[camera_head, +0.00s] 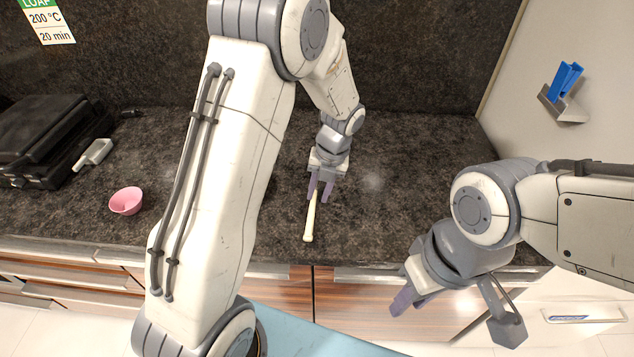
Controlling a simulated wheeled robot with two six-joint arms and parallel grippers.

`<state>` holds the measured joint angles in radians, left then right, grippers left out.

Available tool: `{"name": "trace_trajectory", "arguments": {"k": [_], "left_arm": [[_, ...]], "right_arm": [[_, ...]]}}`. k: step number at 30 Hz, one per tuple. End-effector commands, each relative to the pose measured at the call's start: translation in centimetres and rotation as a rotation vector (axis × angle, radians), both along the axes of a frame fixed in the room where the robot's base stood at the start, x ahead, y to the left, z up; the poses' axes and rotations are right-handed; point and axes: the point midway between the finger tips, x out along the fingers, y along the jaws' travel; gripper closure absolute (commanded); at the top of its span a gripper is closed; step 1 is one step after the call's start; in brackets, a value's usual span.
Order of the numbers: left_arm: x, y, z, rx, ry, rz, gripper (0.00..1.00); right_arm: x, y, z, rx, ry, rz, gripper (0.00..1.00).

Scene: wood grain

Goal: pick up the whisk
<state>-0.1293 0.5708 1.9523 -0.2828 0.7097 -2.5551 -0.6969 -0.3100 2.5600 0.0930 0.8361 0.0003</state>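A slim cream-coloured handle (310,222), which looks like the whisk's, lies on the dark stone counter (385,215), its near end toward the front edge. Its far end is hidden at my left gripper, so I cannot see any whisk wires. My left gripper (320,190) reaches down to the counter with its purple fingers apart. The handle runs by the left finger, and a gap shows to the right finger; I see no firm grip on it. My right gripper (414,302) is in front of the counter edge, with its fingers apart and nothing visible between them.
A pink bowl (126,201) sits at the left of the counter. A black appliance (45,135) and a pale grey-handled item (94,153) are behind it. A blue clip-like item (566,79) is in a holder on the right wall. The counter right of the handle is clear.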

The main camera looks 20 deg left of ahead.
Motion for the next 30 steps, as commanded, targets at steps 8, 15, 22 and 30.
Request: {"name": "trace_trajectory", "arguments": {"k": [8, 15, 22, 30], "left_arm": [[-0.2, 0.5, -2.4, 0.0, 0.003, 0.003, 0.71], [-0.4, 1.3, -5.9, -0.001, 0.003, 0.003, 0.71], [-0.4, 1.5, -6.9, -0.002, -0.001, 0.004, 0.71], [-0.4, 1.5, -6.9, -0.002, -0.001, 0.004, 1.0]], "right_arm": [[0.0, 0.0, 0.5, 0.0, 0.0, 0.0, 0.67], [0.0, 0.0, 1.3, 0.0, 0.0, -0.001, 0.67], [0.0, 0.0, 1.3, 0.0, 0.0, -0.001, 0.67], [0.0, 0.0, 1.3, 0.0, 0.0, -0.001, 0.67]]}}
